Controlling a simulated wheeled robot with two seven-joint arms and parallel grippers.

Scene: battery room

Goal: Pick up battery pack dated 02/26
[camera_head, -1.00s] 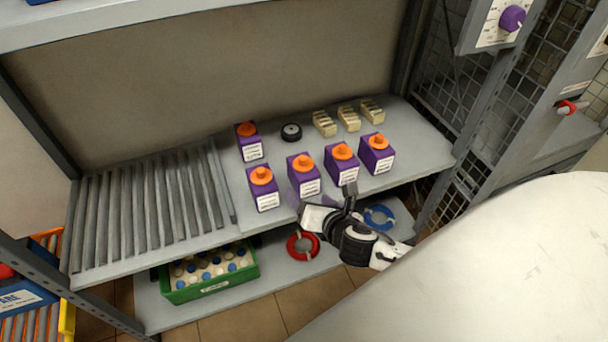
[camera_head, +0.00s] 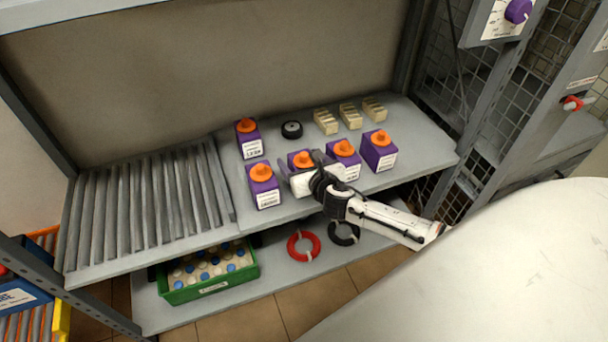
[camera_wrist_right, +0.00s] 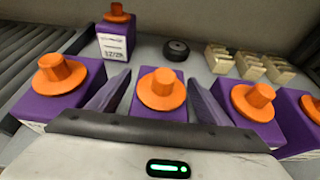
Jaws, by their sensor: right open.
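Several purple battery packs with orange caps and white labels stand on the shelf. In the head view they are a back pack (camera_head: 250,147), a front-left pack (camera_head: 265,197), a second front pack (camera_head: 293,160), a third (camera_head: 351,170) and a right-hand pack (camera_head: 383,160). My left gripper is out of view.
A black round object (camera_head: 292,130) and several cream blocks (camera_head: 350,116) lie behind the packs. Grey slats (camera_head: 150,205) fill the shelf's left. Below are a green crate (camera_head: 210,288), a red ring (camera_head: 303,246) and a black ring (camera_head: 343,233).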

